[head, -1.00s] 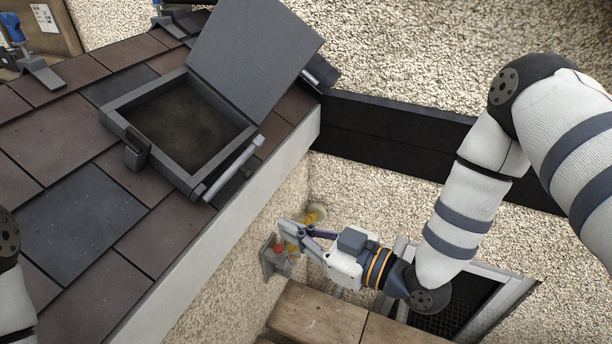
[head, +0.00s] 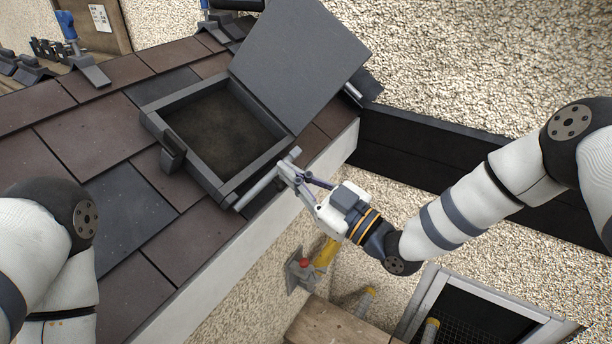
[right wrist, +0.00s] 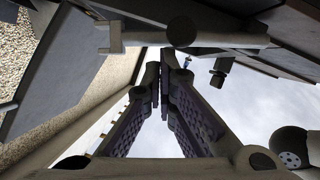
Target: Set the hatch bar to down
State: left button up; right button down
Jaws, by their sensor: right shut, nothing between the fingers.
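The roof hatch (head: 205,155) is a dark square frame set in the tiles, with its grey lid (head: 300,60) standing open. The hatch bar (head: 258,189) is a light grey rod along the frame's right-hand side, near the eave. My right gripper (head: 286,172) is shut and empty, with its tips at the bar's upper end; contact cannot be told. In the right wrist view, the closed fingers (right wrist: 165,80) point at the bar (right wrist: 235,41), which crosses above the tips. My left gripper is out of view; only left arm links show.
Brown and dark tiles (head: 90,130) cover the sloping roof. Below the eave are a bracket with a red knob (head: 304,263), a yellow cylinder (head: 326,252), a wooden surface (head: 340,325) and a framed grille (head: 475,315). A blue-handled tool (head: 67,27) stands at the upper left.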

aim_at(266, 164)
jog(key=shift+w, duration=0.1)
